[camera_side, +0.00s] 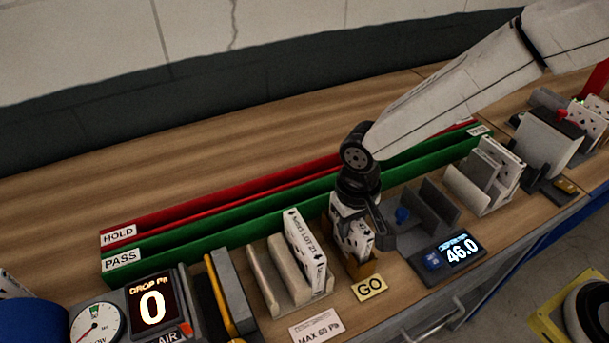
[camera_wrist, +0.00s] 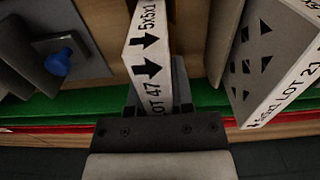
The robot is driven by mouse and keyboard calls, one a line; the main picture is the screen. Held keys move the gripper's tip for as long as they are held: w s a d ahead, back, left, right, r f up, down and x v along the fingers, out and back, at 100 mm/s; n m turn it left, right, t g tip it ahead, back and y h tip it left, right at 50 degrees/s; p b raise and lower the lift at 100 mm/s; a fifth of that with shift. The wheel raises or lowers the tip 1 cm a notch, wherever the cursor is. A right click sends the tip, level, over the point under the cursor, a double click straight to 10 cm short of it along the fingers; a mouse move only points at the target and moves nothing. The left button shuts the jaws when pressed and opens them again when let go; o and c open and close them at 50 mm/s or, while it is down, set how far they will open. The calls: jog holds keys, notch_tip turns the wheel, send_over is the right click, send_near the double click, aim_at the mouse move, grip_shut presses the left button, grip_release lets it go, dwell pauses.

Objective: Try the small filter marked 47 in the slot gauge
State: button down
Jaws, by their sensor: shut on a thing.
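A white filter (camera_wrist: 148,62) with black arrows and "LOT 47" on its edge stands upright in my gripper (camera_wrist: 157,92). My gripper is shut on it, with one finger on each side. In the side view my gripper (camera_side: 358,212) points down and holds the filter (camera_side: 352,236) at the small brass slot gauge (camera_side: 362,267) behind the "GO" label (camera_side: 370,287). The filter's lower end meets the gauge. I cannot tell how deep it sits in the slot.
A rack (camera_side: 268,282) with a "LOT 21" filter (camera_side: 305,252) stands close on the left. A grey fixture with a blue knob (camera_side: 402,215) and a "46.0" display (camera_side: 461,250) is close on the right. The green PASS channel (camera_side: 200,245) and red HOLD channel (camera_side: 200,208) run behind.

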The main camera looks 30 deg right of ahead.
jog(key=shift+r, duration=0.2)
jog(key=shift+r, duration=0.35)
jog(key=shift+r, duration=0.35)
jog(key=shift+r, duration=0.35)
jog(key=shift+r, duration=0.35)
jog(key=shift+r, duration=0.35)
jog(key=shift+r, duration=0.35)
jog(key=shift+r, duration=0.35)
jog(key=shift+r, duration=0.35)
